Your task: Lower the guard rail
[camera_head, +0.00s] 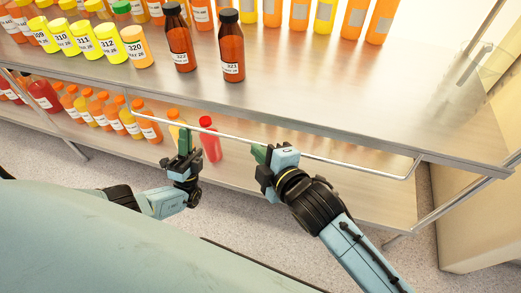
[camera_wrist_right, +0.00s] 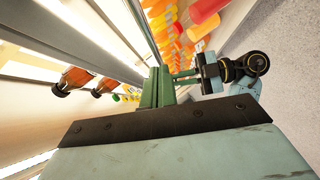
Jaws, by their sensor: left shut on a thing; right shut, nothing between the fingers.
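The guard rail (camera_head: 330,162) is a thin metal bar with bent ends, along the front of the upper shelf (camera_head: 300,60). In the head view it appears just below that shelf's front edge. My left gripper (camera_head: 185,137) is shut on the rail, left of its middle. My right gripper (camera_head: 259,152) is shut and empty, with its fingertips beside the rail; whether they touch it I cannot tell. In the right wrist view its green fingers (camera_wrist_right: 157,88) are together, and the rail (camera_wrist_right: 143,28) runs up from near them.
Two brown bottles (camera_head: 231,50) (camera_head: 179,42) stand on the upper shelf, with several yellow and orange bottles (camera_head: 137,48) to their left. The lower shelf (camera_head: 235,170) holds more bottles, including a red one (camera_head: 210,142) just behind the rail. The upper shelf's right part is bare.

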